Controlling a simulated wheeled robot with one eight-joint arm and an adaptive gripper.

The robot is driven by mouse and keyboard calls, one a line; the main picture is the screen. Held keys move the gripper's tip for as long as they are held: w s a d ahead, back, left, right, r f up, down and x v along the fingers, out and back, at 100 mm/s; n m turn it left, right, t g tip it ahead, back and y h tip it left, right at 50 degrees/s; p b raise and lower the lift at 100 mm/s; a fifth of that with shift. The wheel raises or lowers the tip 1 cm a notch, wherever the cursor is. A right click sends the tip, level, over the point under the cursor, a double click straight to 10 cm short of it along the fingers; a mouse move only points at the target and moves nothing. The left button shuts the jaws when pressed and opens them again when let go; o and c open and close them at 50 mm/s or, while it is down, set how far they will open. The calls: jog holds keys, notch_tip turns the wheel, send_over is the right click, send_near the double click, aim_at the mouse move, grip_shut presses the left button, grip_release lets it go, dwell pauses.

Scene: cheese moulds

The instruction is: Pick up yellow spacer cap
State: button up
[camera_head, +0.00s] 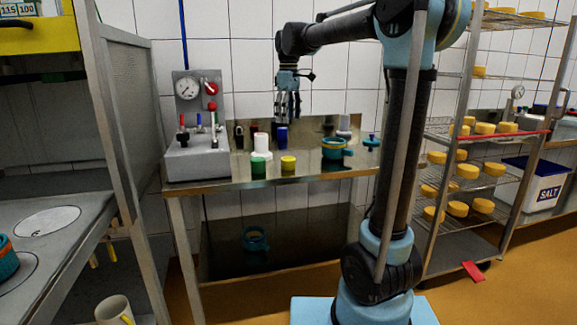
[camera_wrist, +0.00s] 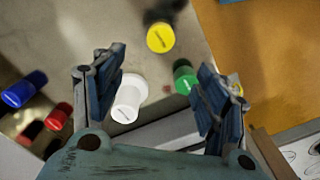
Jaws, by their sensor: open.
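The yellow spacer cap (camera_head: 288,164) stands on the steel table at the front, right of the green cap (camera_head: 258,167). In the wrist view, the yellow spacer cap (camera_wrist: 160,38) is at the top centre, beyond the fingertips, with a dark shadow beside it. My gripper (camera_head: 288,106) hangs above the table, fingers pointing down, well above the caps. In the wrist view, my gripper (camera_wrist: 162,72) has its fingers spread wide with nothing between them held. The green cap (camera_wrist: 184,74) is partly hidden by the right finger.
A white cap (camera_head: 262,145), a blue cap (camera_head: 281,137) and a red cap (camera_head: 254,131) stand close behind. A gauge unit (camera_head: 197,150) is at left on the table (camera_head: 230,182). A teal-and-yellow mould (camera_head: 333,149) stands right. Cheese racks (camera_head: 470,155) are further right.

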aim_at(288, 158)
notch_tip(288, 158, down, 17)
jog(key=shift+f, duration=0.15)
dwell(0.7)
jog(key=c, duration=1.1)
